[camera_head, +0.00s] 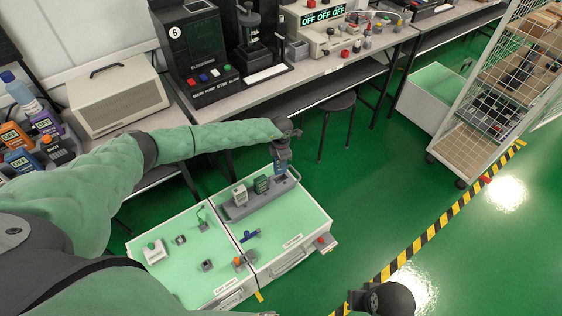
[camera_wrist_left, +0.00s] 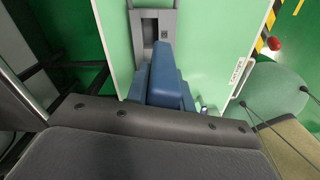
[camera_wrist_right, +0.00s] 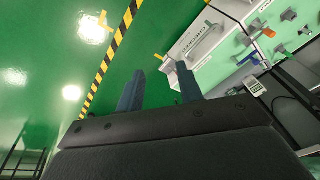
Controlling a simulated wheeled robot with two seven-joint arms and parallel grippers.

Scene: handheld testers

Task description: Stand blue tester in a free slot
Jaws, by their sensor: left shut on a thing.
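The blue tester (camera_head: 281,169) is in my left gripper (camera_head: 281,158), upright at the right end of the grey rack (camera_head: 238,212). I cannot tell whether its base is in a slot or just above it. In the left wrist view dark blue shapes (camera_wrist_left: 166,78) fill the grip, fingers and tester hard to part, with the grey rack (camera_wrist_left: 142,32) beyond. My right gripper (camera_wrist_right: 157,75) is open and empty, away from the rack.
The rack stands on a white cabinet with a green top (camera_head: 307,212). A blue part (camera_head: 249,236) and an orange part (camera_head: 240,262) lie in front. A workbench (camera_head: 300,72) with instruments runs behind; a stool (camera_head: 338,103) stands beside it.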

